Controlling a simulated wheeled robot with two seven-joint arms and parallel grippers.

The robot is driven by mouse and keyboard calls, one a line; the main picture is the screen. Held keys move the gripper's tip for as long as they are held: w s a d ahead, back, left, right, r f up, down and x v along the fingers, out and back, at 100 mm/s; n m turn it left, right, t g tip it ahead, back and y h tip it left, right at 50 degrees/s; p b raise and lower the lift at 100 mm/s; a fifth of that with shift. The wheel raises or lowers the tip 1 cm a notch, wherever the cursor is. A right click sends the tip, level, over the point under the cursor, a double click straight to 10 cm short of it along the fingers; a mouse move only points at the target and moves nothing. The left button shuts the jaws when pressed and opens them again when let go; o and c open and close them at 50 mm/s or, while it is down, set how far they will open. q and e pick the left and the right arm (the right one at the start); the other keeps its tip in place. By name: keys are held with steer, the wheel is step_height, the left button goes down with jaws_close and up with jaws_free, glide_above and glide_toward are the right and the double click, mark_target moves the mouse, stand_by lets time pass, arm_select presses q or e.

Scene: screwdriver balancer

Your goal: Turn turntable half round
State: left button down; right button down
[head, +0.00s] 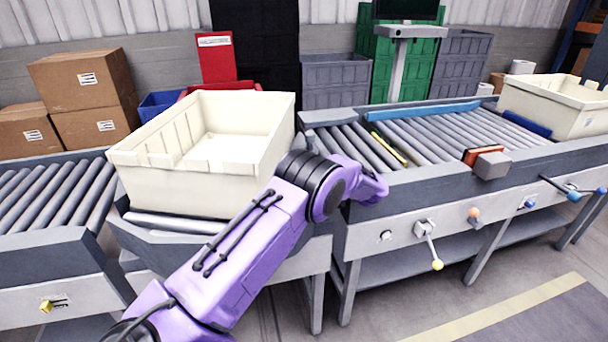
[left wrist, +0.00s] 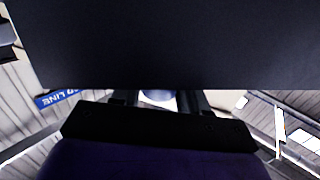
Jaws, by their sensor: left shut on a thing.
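A cream tote (head: 150,185) sits upright on the turntable (head: 180,223), a short roller section between two conveyors, and hides most of its rollers. My left arm reaches in from the bottom left, across the turntable's front right corner. In the head view my left gripper is hidden beyond the purple wrist. In the left wrist view its dark fingers (left wrist: 158,98) are shut on a pale round thing (left wrist: 158,95), mostly hidden, so I cannot tell which part it is. My right gripper is in neither view.
A roller conveyor (head: 430,135) on the right carries a yellow strip and a blue bar, with a second cream tote (head: 562,105) at its far end. Levers (head: 432,250) stick out in front. Another conveyor (head: 50,195) adjoins on the left. A dark panel (left wrist: 170,45) fills the upper wrist view.

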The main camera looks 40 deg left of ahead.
arm_select(q)
steer(key=shift+a, duration=0.1)
steer(key=c, duration=0.7)
jaws_free()
steer(key=shift+o, duration=0.2)
step_height(320, 180, up, 3)
steer(key=shift+w, duration=0.1)
steer(key=s+d+r, duration=0.9)
steer(key=s+r, duration=0.1)
steer(key=shift+s, duration=0.3)
steer(key=shift+d, duration=0.1)
